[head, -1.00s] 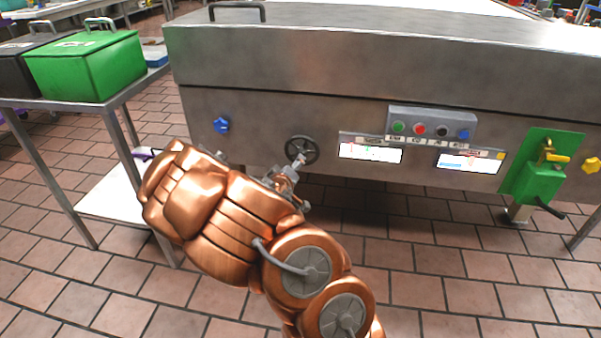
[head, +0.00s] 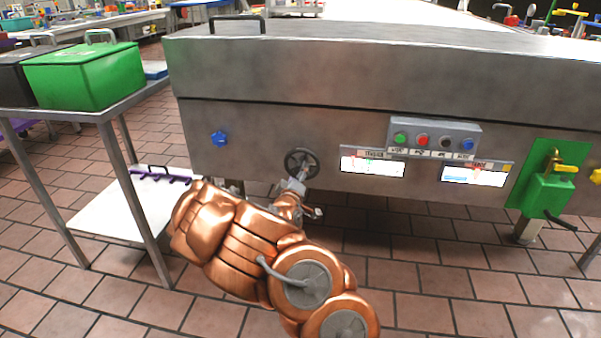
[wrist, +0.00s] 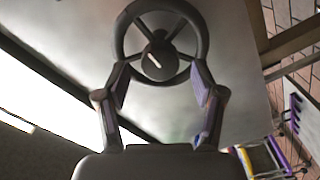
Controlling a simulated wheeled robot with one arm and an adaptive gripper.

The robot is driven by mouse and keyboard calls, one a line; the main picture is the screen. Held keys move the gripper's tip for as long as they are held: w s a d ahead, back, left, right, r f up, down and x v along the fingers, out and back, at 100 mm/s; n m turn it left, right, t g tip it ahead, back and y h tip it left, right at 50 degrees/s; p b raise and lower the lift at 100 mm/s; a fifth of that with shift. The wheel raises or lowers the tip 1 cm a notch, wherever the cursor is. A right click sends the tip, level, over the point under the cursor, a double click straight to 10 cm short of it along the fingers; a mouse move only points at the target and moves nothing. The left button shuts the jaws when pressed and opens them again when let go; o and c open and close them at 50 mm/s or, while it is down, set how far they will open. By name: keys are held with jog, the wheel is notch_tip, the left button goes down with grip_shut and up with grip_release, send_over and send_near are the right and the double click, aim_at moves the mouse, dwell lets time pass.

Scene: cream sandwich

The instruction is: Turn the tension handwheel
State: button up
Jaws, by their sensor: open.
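The tension handwheel (head: 301,163) is a dark spoked wheel with a round hub on the front panel of the steel machine (head: 250,130). In the wrist view the handwheel (wrist: 160,14) fills the top middle. My gripper (wrist: 160,82) is open, its two fingers with purple-grey pads spread on either side of the lower rim. The fingertips are close to the rim; I cannot tell whether they touch it. In the head view my gripper (head: 296,186) is just below the handwheel and partly hidden by my copper arm.
A blue knob (head: 219,138) is left of the handwheel. Two displays (head: 372,166), a button box (head: 432,134) and a green valve unit (head: 546,185) are to its right. A steel table (head: 70,117) with a green box (head: 85,75) stands at the left. The floor in front is clear.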

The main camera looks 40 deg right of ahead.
jog(key=shift+b+x, duration=0.35)
jog(key=shift+x, duration=1.25)
jog(key=shift+c, duration=0.2)
jog(key=c, duration=1.1)
